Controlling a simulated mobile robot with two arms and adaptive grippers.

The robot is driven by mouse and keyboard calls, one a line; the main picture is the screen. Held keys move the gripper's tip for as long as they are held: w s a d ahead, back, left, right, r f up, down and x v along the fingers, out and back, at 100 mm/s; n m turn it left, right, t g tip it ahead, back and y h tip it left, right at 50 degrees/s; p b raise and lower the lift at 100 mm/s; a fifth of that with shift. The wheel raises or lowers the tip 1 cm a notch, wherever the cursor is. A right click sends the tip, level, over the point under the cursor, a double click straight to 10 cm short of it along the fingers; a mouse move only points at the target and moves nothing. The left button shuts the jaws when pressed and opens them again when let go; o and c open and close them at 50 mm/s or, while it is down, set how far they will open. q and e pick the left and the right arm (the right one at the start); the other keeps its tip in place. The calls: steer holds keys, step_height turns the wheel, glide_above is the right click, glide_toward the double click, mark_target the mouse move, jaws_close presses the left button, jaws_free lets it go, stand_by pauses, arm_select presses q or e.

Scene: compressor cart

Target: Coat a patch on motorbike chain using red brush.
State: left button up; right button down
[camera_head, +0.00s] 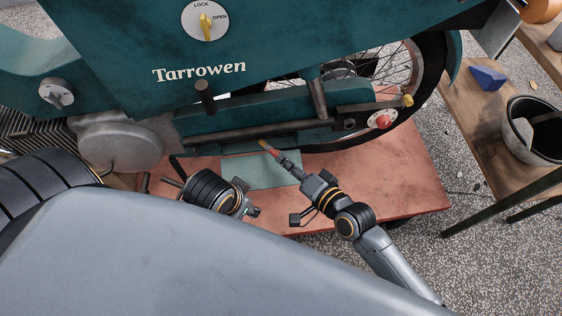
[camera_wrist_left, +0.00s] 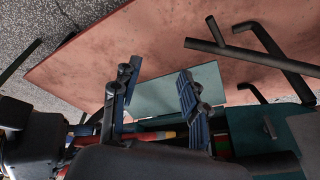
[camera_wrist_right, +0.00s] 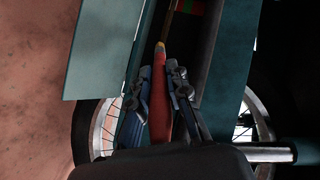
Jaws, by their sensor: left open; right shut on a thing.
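The red brush (camera_head: 272,150), with a yellowish tip, is in my right gripper (camera_head: 285,160). In the right wrist view the red brush (camera_wrist_right: 159,95) lies between the two fingers of the right gripper (camera_wrist_right: 160,105), its tip pointing into a dark opening in the teal housing. Near that tip is a narrow strip with red and green parts (camera_wrist_right: 196,8); I cannot tell whether it is the chain. The motorbike (camera_head: 250,100) stands above. My left gripper (camera_head: 252,200) is open and empty below the bike; its spread fingers show in the left wrist view (camera_wrist_left: 152,90).
A teal flap (camera_head: 262,172) hangs over the reddish platform (camera_head: 400,180). The rear wheel (camera_head: 425,85) and a red round knob (camera_head: 382,121) are to the right. A wooden bench (camera_head: 465,110) at right holds a blue block (camera_head: 487,77) and a black bucket (camera_head: 540,155).

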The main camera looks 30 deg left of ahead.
steer(key=shift+w+d+f+b, duration=0.1)
steer(key=shift+w+d+b, duration=0.5)
steer(key=shift+d, duration=0.25)
steer(key=shift+w+d+f+b, duration=0.1)
steer(key=shift+w+d+b, duration=0.35)
steer(key=shift+w+d, duration=0.35)
arm_select(q)
steer(key=shift+s, duration=0.15)
arm_select(e)
steer(key=shift+w+d+r, duration=0.1)
steer(key=shift+d+r, duration=0.05)
steer(key=shift+d, duration=0.3)
arm_select(q)
steer(key=w+d+r+t+h+b, duration=0.1)
steer(key=w+d+r+t, duration=0.1)
steer(key=w, duration=0.3)
steer(key=w+d+r+t+b, duration=0.1)
steer(key=w+r+t, duration=0.2)
steer(key=w+t, duration=0.2)
steer(key=shift+w+d+h+b, duration=0.4)
steer(key=shift+w, duration=0.25)
arm_select(e)
steer(key=shift+w+d, duration=0.55)
steer(key=shift+d, duration=0.15)
steer(key=shift+w+d, duration=0.5)
steer(key=shift+d, duration=0.2)
arm_select(q)
steer(key=shift+r, duration=0.1)
arm_select(e)
steer(key=shift+r, duration=0.1)
